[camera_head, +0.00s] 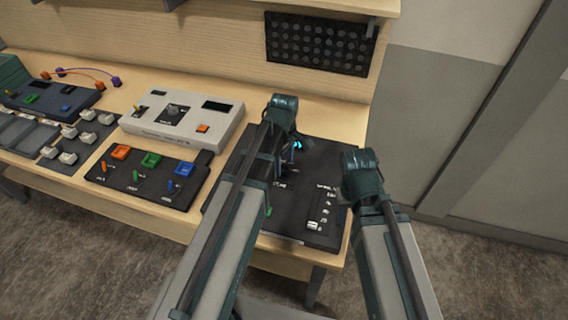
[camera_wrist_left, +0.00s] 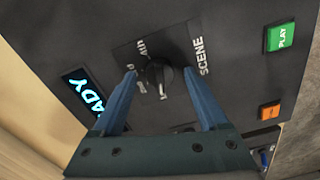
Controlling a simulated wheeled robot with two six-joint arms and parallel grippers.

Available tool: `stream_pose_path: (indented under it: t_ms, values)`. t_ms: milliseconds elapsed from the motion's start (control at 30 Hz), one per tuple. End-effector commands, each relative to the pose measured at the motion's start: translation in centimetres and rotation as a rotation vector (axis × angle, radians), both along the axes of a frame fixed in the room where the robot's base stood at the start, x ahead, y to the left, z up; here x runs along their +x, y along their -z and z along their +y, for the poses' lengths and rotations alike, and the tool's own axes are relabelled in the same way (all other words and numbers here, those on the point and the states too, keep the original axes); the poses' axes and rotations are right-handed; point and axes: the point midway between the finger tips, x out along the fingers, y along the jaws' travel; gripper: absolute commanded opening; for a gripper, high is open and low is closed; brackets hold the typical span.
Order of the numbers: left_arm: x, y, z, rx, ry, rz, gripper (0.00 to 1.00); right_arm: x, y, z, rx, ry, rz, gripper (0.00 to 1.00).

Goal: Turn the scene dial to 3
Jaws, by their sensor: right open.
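The scene dial (camera_wrist_left: 158,76) is a black knob on a dark square plate lettered SCENE in the left wrist view. My left gripper (camera_wrist_left: 160,74) has its two blue fingers on either side of the knob, with small gaps visible. In the head view my left gripper (camera_head: 275,168) points down over the dark console (camera_head: 300,215), and its arm hides the dial. Some plate lettering is covered by the fingers, so I cannot read the dial's setting. My right gripper (camera_head: 361,178) is at the console's right edge, its fingers hidden.
A lit display (camera_wrist_left: 84,92) reads ADY, partly cut off. A green PLAY button (camera_wrist_left: 280,37) and an orange button (camera_wrist_left: 270,110) are on the same console. A white box (camera_head: 185,122) and a panel with coloured buttons (camera_head: 148,178) stand to the left on the wooden bench.

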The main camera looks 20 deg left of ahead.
Motion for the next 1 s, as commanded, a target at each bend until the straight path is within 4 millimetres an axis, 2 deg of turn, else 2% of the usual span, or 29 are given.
stream_pose_path:
  t_ms: [33,400,433,767,1000]
  values:
    - [-0.01,-0.01,0.0,0.0,0.0,0.0,0.69,0.0,-0.01,0.0,0.0,0.0,0.0,0.5]
    - [0.0,-0.01,0.0,0.0,0.0,0.0,0.03,0.0,-0.01,0.0,0.0,0.0,0.0,0.5]
    - [0.0,-0.01,0.0,0.0,0.0,0.0,0.0,0.0,-0.01,0.0,0.0,0.0,0.0,0.5]
    - [-0.01,0.0,0.0,0.0,0.049,0.0,0.0,0.0,0.0,0.0,0.0,0.0,0.0,0.5]
    - [-0.05,0.0,0.01,0.0,0.212,0.0,0.0,0.0,0.0,0.0,0.0,0.0,0.0,0.5]
